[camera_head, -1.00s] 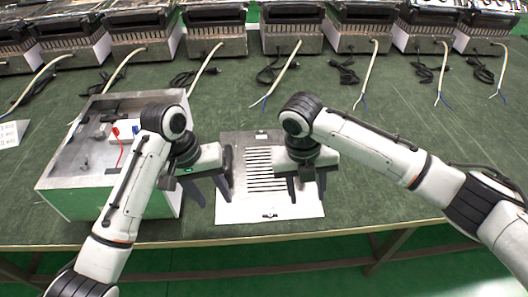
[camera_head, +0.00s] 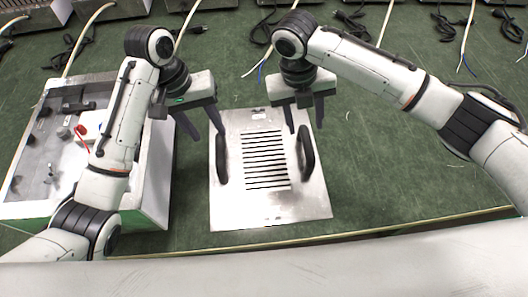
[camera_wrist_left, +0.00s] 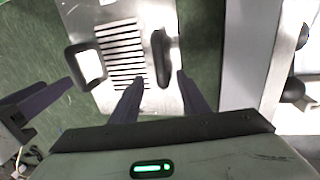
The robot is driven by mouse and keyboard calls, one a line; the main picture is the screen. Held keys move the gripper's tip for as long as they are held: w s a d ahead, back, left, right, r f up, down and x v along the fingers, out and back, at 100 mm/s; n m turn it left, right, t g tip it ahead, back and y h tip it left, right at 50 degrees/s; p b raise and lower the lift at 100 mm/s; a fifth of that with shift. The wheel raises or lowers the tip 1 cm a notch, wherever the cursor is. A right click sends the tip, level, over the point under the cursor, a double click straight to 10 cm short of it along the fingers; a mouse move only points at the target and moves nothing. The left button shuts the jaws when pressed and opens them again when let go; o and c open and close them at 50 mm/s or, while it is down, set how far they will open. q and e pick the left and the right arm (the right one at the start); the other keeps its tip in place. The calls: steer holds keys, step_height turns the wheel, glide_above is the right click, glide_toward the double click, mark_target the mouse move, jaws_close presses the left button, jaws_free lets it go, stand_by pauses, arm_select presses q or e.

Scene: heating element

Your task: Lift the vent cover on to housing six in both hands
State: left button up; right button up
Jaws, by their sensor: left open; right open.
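The vent cover (camera_head: 265,208) is a flat silver plate with a row of dark slots. It lies on the green table, with a black left handle (camera_head: 221,158) and a black right handle (camera_head: 306,152) standing up from it. My left gripper (camera_head: 204,126) is open and empty above the plate's far left side, apart from the left handle. In the left wrist view that handle (camera_wrist_left: 161,58) shows just beyond and between the open fingers. My right gripper (camera_head: 306,118) is open and empty near the plate's far right corner, beyond the right handle.
An open metal housing (camera_head: 155,185) with a red wire and fittings inside stands left of the cover, partly behind my left arm. Pale cables and black cords (camera_head: 351,28) lie along the back. The table (camera_head: 400,160) right of the cover is mostly clear.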

mark_target(219, 146)
arm_select(q)
steer(key=f, duration=0.3)
steer(key=d+f, duration=0.1)
steer(key=f, duration=0.2)
steer(key=d+f, duration=0.1)
steer(key=f, duration=0.3)
arm_select(e)
steer(key=f, duration=0.3)
steer(key=d+f, duration=0.1)
steer(key=f, duration=0.2)
steer(key=d+f, duration=0.1)
steer(key=f, duration=0.3)
arm_select(q)
steer(key=shift+w, duration=0.1)
jaws_close()
arm_select(e)
jaws_close()
steer(key=shift+w, duration=0.1)
arm_select(q)
steer(key=shift+w+r, duration=0.1)
steer(key=shift+r, duration=0.05)
arm_select(e)
steer(key=shift+r, duration=0.1)
